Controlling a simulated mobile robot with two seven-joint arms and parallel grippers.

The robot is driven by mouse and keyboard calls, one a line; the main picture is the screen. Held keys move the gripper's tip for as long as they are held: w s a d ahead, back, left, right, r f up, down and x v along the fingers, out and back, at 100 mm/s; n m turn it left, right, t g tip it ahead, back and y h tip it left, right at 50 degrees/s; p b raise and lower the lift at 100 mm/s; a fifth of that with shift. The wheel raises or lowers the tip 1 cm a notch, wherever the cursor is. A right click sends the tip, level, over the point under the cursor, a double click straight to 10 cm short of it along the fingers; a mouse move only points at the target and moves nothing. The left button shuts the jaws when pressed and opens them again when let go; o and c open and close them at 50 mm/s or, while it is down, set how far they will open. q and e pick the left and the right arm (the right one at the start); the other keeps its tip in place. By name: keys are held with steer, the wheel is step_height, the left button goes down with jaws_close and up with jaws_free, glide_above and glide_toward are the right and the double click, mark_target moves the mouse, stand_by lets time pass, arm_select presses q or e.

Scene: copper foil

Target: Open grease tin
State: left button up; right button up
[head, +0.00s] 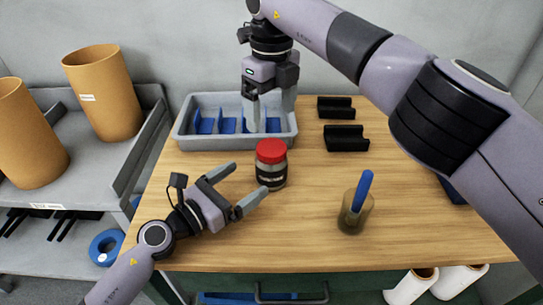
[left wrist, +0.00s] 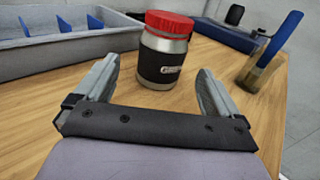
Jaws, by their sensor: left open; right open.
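The grease tin is a metallic jar (head: 271,172) with a black label and a red lid (head: 271,151). It stands upright on the wooden table with the lid on. My left gripper (head: 250,186) is open, low over the table, its fingers pointing toward the jar. In the left wrist view the jar (left wrist: 164,62) stands ahead, between the fingertips or just beyond them; I cannot tell if they touch. My right gripper (head: 270,108) is open and empty, pointing down over the grey tray, behind and above the jar.
A grey tray (head: 180,134) with blue dividers stands at the table's back left. Two black holders (head: 346,138) (head: 336,107) lie right of it. A cup (head: 352,220) with a blue-handled tool stands at front right. Orange cylinders (head: 104,95) are on the left shelf.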

mark_target(259, 171)
arm_select(q)
steer(key=shift+x, duration=3.5)
arm_select(e)
steer(key=shift+s+r, duration=0.1)
steer(key=shift+s, duration=0.05)
arm_select(q)
steer(key=shift+d, duration=0.1)
jaws_close()
arm_select(e)
steer(key=m, duration=0.4)
steer(key=shift+a, duration=0.1)
steer(key=shift+m, duration=0.3)
steer(key=shift+f, duration=4)
steer(key=c, duration=1.1)
steer(key=shift+n, duration=0.8)
